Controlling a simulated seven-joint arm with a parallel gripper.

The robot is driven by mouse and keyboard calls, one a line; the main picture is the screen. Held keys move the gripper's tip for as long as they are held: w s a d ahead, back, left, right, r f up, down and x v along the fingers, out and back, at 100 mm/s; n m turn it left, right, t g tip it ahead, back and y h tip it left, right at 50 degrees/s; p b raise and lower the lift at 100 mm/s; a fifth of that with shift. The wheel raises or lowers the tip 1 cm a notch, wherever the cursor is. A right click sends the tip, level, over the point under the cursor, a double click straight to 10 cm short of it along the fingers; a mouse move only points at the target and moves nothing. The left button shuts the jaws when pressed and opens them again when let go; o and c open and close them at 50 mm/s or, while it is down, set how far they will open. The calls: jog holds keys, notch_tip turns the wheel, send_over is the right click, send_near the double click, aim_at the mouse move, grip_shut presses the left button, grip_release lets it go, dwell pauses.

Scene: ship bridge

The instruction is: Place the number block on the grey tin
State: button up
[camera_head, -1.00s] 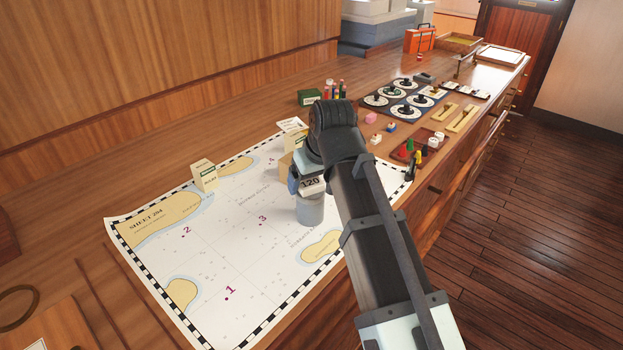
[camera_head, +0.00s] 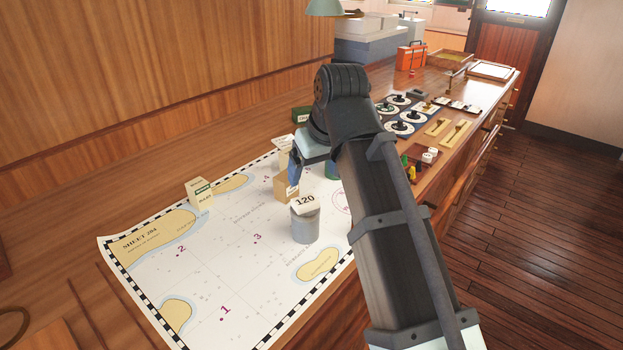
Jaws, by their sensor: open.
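The number block (camera_head: 305,202), white with "120" on it, sits on top of the grey tin (camera_head: 304,228), a little tilted in the picture. The tin stands on the sea chart. My gripper (camera_head: 294,172) is above and behind the tin, apart from the block, and holds nothing that I can see. Its fingers are mostly hidden by my arm.
The chart (camera_head: 215,268) covers the near counter. A tan block (camera_head: 287,188) stands just behind the tin, and a cream block (camera_head: 198,194) stands to the left. A green box (camera_head: 302,114), dials (camera_head: 401,127) and a tray of pieces lie farther along.

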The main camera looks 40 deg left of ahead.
jog(key=shift+s+d+r, duration=0.1)
jog(key=shift+d+r, duration=0.15)
jog(key=shift+r, duration=0.45)
dwell(1.5)
